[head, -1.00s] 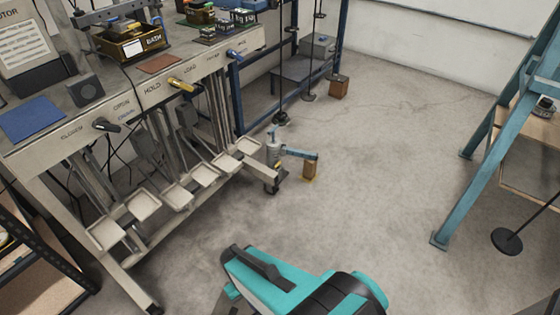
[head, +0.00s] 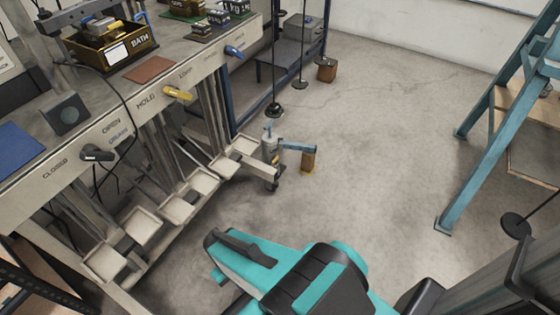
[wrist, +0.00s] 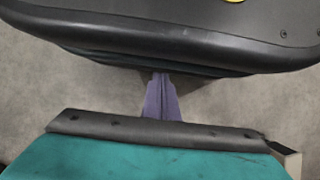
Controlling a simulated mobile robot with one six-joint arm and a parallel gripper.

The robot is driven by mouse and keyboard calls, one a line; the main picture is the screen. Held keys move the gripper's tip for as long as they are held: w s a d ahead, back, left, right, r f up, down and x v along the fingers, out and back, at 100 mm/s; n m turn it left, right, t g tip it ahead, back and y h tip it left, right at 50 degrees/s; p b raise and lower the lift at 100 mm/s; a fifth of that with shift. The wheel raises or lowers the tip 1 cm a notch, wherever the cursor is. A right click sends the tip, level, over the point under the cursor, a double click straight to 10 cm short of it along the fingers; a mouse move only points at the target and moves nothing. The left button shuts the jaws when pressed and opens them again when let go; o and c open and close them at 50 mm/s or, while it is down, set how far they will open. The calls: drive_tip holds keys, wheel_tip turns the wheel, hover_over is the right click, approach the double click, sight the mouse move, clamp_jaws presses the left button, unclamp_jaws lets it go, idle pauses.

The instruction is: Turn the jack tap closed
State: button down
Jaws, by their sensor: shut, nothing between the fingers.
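A small grey jack (head: 269,150) with a blue lever arm (head: 297,147) stands on the floor beside the bench's right front end; any tap on it is too small to make out. On the bench's front panel are a black tap handle (head: 97,154) near the words CLOSED, OPEN and DRAIN, a yellow handle (head: 179,94) near HOLD and LOAD, and a blue handle (head: 234,51). I cannot tell from sight which is the jack tap. My gripper (wrist: 162,97) shows in the wrist view as narrow purple fingers, shut and empty, apart from all handles. The head view shows only my teal-and-black arm.
The bench (head: 45,172) fills the left, with several pale trays (head: 141,223) beneath it. A wooden block (head: 308,160) sits under the jack's lever end. A blue frame (head: 478,165) stands at the right. The floor (head: 370,150) between is clear.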

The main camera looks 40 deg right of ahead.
drive_tip(key=shift+a, duration=0.1)
drive_tip(key=w+d+f+m+t+y+b, duration=0.1)
drive_tip(key=w+d+f+m+y+b, duration=0.1)
drive_tip(key=w+d, duration=0.35)
drive_tip(key=w+d+f+m+t+y+b, duration=0.2)
drive_tip(key=w+m, duration=0.1)
drive_tip(key=w, duration=0.5)
drive_tip(key=w+d+m+t+y+b, duration=0.1)
drive_tip(key=w+d+m+t+b, duration=0.1)
drive_tip(key=w+d, duration=0.4)
drive_tip(key=w+d+m+t+b, duration=0.15)
drive_tip(key=w+d, duration=0.25)
drive_tip(key=d, duration=0.4)
drive_tip(key=d+r+m+t+h+b, duration=0.1)
drive_tip(key=d+r+m+t+b, duration=0.1)
drive_tip(key=d, duration=1.6)
drive_tip(key=d+r+m+t+h+b, duration=0.1)
drive_tip(key=d+r+m+t, duration=0.3)
drive_tip(key=d, duration=1.4)
wheel_tip(320, 180, up, 2)
drive_tip(key=shift+r+t+h+b, duration=0.1)
drive_tip(key=shift+t+h+b, duration=0.3)
drive_tip(key=shift+t+b, duration=0.4)
drive_tip(key=shift+m, duration=0.25)
